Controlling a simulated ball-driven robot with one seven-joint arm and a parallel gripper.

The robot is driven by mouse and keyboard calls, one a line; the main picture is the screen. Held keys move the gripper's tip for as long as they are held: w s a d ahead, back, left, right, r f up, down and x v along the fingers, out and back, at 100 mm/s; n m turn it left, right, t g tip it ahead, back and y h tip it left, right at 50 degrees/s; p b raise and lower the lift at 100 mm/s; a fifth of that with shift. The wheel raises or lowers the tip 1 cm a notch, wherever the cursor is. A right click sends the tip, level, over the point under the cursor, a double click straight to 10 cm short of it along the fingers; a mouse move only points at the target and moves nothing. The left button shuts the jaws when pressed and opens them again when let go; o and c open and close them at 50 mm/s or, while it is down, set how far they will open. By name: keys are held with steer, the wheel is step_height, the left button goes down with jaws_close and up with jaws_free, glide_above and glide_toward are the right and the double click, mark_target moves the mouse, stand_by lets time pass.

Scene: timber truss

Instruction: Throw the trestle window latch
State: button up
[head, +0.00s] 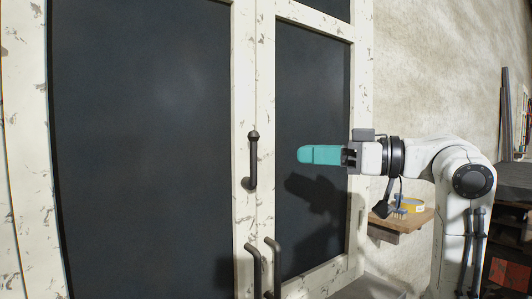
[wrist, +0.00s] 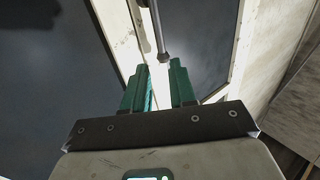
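The window has two dark panes in chipped white frames. A dark upright handle (head: 253,162) with a round knob on top, which looks like the latch, is fixed at the meeting stiles. My gripper (head: 304,154), with teal fingers, is in front of the right pane, to the right of this handle and apart from it in the head view. In the wrist view, the two fingers of my gripper (wrist: 160,68) stand apart with nothing between them. A dark rod (wrist: 158,30) ends just beyond the fingertips; I cannot tell for certain which handle it is.
Two more dark curved handles, a left one (head: 254,268) and a right one (head: 273,262), sit lower on the stiles. A small wooden shelf (head: 402,224) with a yellow container (head: 411,205) is on the wall at right. Shelving with boards stands far right.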

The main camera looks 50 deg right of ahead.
mark_target(251, 161)
steer(key=p+x, duration=0.2)
steer(key=x, duration=0.8)
steer(key=shift+w+f, duration=0.15)
steer(key=shift+w, duration=0.1)
steer(key=shift+c, duration=0.3)
jaws_close()
